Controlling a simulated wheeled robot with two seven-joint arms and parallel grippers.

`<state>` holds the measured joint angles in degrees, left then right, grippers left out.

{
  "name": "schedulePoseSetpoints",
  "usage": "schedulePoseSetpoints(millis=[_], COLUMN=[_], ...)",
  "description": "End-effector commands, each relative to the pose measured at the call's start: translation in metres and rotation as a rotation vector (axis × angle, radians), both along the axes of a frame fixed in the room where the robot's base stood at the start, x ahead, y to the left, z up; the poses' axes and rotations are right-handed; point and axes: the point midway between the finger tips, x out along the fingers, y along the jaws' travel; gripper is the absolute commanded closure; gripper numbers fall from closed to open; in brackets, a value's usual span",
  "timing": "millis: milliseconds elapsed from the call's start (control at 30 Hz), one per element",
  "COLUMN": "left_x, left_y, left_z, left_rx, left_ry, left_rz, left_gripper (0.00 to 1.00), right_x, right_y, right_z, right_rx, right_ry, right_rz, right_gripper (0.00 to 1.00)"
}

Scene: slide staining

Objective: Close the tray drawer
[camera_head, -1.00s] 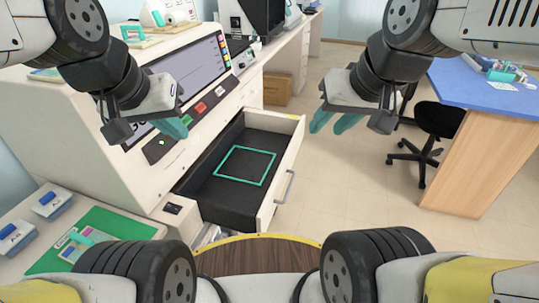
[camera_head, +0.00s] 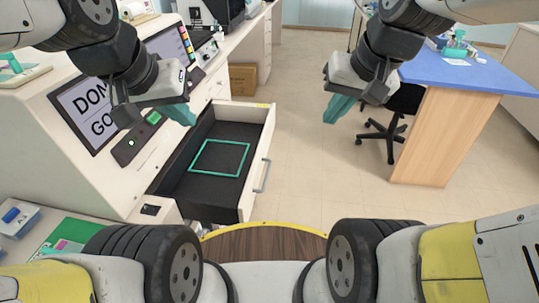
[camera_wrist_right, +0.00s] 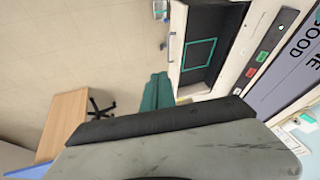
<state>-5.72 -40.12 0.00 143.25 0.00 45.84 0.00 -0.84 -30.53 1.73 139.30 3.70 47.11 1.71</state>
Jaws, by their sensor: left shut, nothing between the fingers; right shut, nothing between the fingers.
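The tray drawer (camera_head: 246,197) stands open from the white machine (camera_head: 105,170). Its dark inside holds no loose object, only a teal square outline (camera_head: 220,142) on the floor. A metal handle (camera_head: 262,176) is on its outer front. The drawer also shows in the right wrist view (camera_wrist_right: 176,45), upper right of the fingers. My left gripper (camera_head: 181,114) is shut and empty, above the machine side of the drawer. My right gripper (camera_head: 338,108) is shut and empty, in the air to the right of the drawer front, apart from it. Its teal fingers also show in the wrist view (camera_wrist_right: 157,92).
A blue-topped desk (camera_head: 475,80) and a black chair (camera_head: 395,110) stand at the right. A cardboard box (camera_head: 243,79) is on the floor behind the drawer. The floor right of the drawer is clear. A green mat (camera_head: 68,232) lies at lower left.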

Motion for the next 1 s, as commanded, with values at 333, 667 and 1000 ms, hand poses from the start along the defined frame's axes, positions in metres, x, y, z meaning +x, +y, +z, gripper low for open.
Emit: schedulePoseSetpoints(millis=[333, 667, 1000], left_x=[0.000, 0.000, 0.000], left_y=[0.000, 0.000, 0.000], left_z=[0.000, 0.000, 0.000], left_rx=[0.000, 0.000, 0.000], left_ry=[0.000, 0.000, 0.000], left_rz=[0.000, 0.000, 0.000], left_gripper=[1.00, 1.00, 1.00], right_x=[0.071, 0.122, 0.153], right_y=[-0.007, -0.018, -0.028], right_z=[-0.072, -0.167, -0.277], right_rx=[0.199, 0.471, 0.836], right_ry=[0.379, 0.711, 1.027], right_rz=[-0.244, -0.491, -0.755], right_gripper=[1.00, 1.00, 1.00])
